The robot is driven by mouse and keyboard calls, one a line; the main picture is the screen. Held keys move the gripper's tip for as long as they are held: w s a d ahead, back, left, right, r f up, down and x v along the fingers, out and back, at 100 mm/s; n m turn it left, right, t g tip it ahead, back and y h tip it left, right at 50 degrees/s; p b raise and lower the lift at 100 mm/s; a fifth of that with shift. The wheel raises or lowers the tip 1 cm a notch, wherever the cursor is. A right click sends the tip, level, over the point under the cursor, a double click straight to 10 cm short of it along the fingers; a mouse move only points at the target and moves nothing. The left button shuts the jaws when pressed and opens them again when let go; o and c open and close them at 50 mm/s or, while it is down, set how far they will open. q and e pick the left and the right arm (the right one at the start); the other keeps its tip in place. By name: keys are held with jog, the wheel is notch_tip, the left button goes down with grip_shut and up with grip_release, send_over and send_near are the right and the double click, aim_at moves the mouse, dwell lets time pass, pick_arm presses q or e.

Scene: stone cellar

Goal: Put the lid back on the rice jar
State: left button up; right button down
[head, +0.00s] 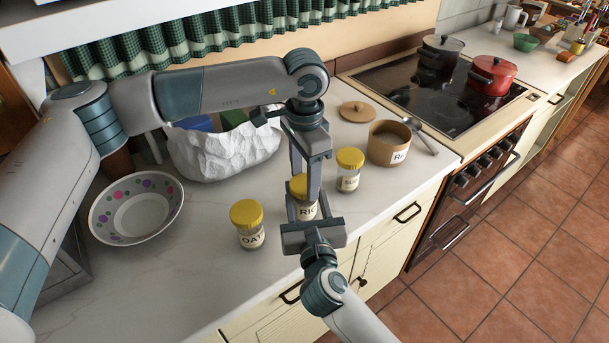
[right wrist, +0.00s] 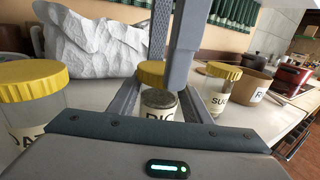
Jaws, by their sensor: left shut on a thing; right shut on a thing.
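The rice jar (head: 307,212), a clear jar labelled "RIC", stands on the counter between the oats and sugar jars. It also shows in the right wrist view (right wrist: 160,112). My right gripper (head: 308,217) is shut on the jar's body from the front, one finger on each side.
The oats jar (head: 250,236) and sugar jar (head: 348,180), both yellow-lidded, stand close on either side. An open brown canister (head: 376,153) marked "RI" has a wooden lid (head: 357,111) behind it. A dotted bowl (head: 105,223) and white sack (head: 225,153) stand left and behind.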

pick_arm(q)
jog(key=o, duration=1.1)
jog(key=shift+c, duration=0.2)
jog(key=shift+r, duration=0.15)
jog(key=shift+r, duration=2.15)
jog(key=shift+c, duration=0.4)
